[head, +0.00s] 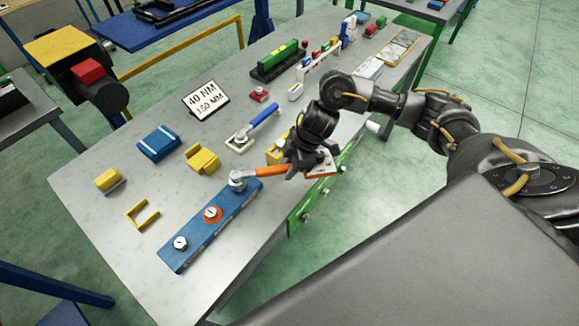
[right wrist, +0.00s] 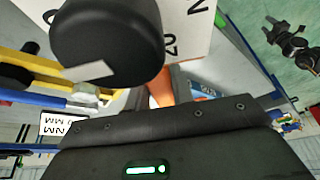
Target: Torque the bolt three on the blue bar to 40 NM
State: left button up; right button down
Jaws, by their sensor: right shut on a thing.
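The blue bar (head: 195,240) lies along the near left part of the grey table. Two bolt heads show on it, a near one (head: 180,243) and a middle one (head: 212,213) with an orange-red ring; their numbers are too small to read surely. A wrench with an orange handle (head: 268,171) has its grey head (head: 237,180) over the bar's far end, hiding any bolt there. My right gripper (head: 296,170) is shut on this handle. In the right wrist view the orange handle (right wrist: 160,95) shows partly, with the blue bar (right wrist: 205,90) behind it. My left gripper is out of view.
A sign (head: 206,100) reads 40 NM, 150 MM. A blue-handled wrench (head: 263,121) lies beyond my gripper. Yellow blocks (head: 204,160), a blue block (head: 158,143) and a yellow bracket (head: 143,215) lie left.

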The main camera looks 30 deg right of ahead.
jog(key=shift+f, duration=0.75)
dwell(0.6)
dwell(0.3)
jog(key=c, duration=1.9)
grip_release()
jog(key=shift+c, duration=0.2)
grip_shut()
jog(key=shift+s+a+m+t+p, duration=0.25)
jog(key=shift+s+m+p, duration=0.25)
jog(key=shift+p, duration=0.4)
jog(key=shift+s+a+m+t+p, duration=0.2)
jog(key=shift+s+m+p, duration=0.3)
jog(key=shift+p, duration=0.4)
jog(key=shift+a, duration=0.1)
